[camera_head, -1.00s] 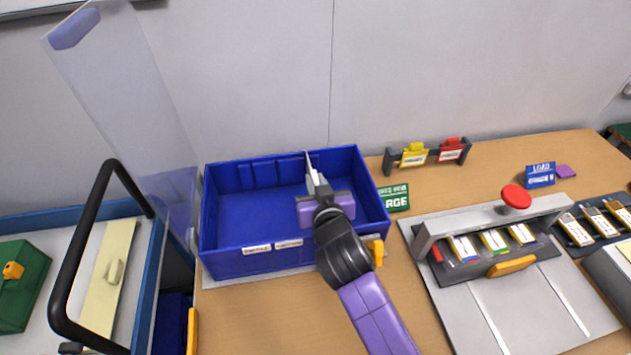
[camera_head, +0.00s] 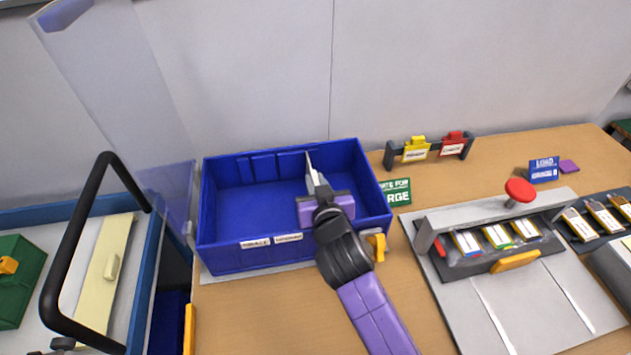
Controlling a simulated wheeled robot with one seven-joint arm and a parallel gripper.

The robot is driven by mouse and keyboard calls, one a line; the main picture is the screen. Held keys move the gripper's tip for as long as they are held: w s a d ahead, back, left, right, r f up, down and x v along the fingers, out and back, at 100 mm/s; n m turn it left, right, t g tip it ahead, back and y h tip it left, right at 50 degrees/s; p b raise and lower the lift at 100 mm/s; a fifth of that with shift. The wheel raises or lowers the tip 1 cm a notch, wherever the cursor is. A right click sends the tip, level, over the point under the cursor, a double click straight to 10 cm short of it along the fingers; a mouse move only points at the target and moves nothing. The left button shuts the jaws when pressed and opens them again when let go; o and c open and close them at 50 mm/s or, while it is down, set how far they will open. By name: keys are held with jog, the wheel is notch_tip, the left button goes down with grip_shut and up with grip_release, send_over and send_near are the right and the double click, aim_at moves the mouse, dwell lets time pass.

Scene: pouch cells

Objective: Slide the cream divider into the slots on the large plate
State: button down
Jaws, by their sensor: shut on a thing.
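My gripper (camera_head: 317,187) is over the blue bin (camera_head: 228,259), toward its right side. It is shut on a thin, pale upright piece (camera_head: 309,170) seen nearly edge-on near the bin's back wall. I cannot tell whether this piece touches the bin, and the gripper hides its near part. A cream panel with a small handle (camera_head: 103,285) lies at the left, in a blue-rimmed tray. A large grey plate (camera_head: 520,310) lies at the right, with two pale lines running along it. I cannot tell whether the lines are slots.
A press frame with a red knob (camera_head: 519,190) stands on the plate over several small cells. A black bar handle (camera_head: 62,250) and a clear panel (camera_head: 115,90) stand at the left. A small rack with yellow and red tags (camera_head: 428,150) is behind. Bare table lies in front of the bin.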

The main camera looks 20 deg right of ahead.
jog(key=shift+r+p, duration=3.6)
jog(key=shift+r, duration=0.7)
jog(key=shift+f+b, duration=3.5)
jog(key=shift+f, duration=0.75)
